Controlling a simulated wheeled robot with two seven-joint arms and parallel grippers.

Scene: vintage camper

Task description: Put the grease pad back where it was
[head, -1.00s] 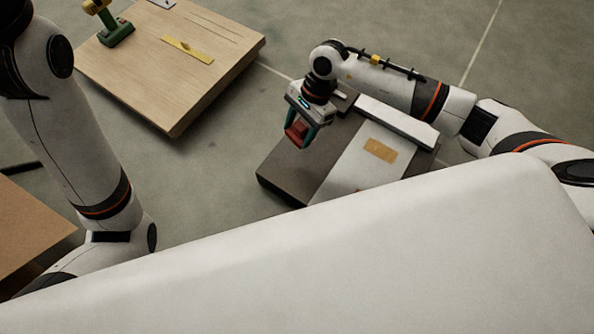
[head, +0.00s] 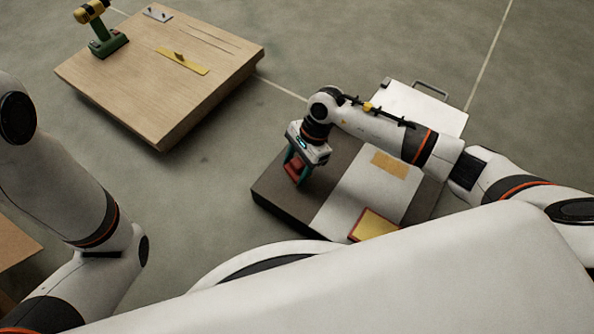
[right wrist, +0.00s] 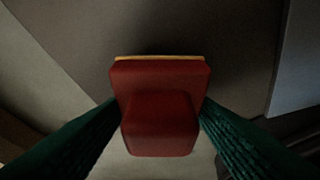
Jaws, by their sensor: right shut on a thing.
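The grease pad, seemingly the red block with a thin yellow layer along one edge, is in my right gripper (head: 296,170). In the right wrist view the red block (right wrist: 155,120) sits between the two green fingers, the yellow edge (right wrist: 158,57) on its far side. My right gripper is shut on it, above the dark part (head: 285,205) of a low bench. Whether the pad touches that surface is unclear. A red-rimmed tray with a yellow inside (head: 372,227) lies at the near end of the bench's white part, partly hidden by my body. My left gripper is out of view.
A tan patch (head: 391,165) lies on the white part (head: 350,190). A white case with a handle (head: 425,105) stands behind my right arm. A wooden table (head: 165,75) at upper left holds a drill (head: 104,30) and yellow tool (head: 182,62). Open floor lies between.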

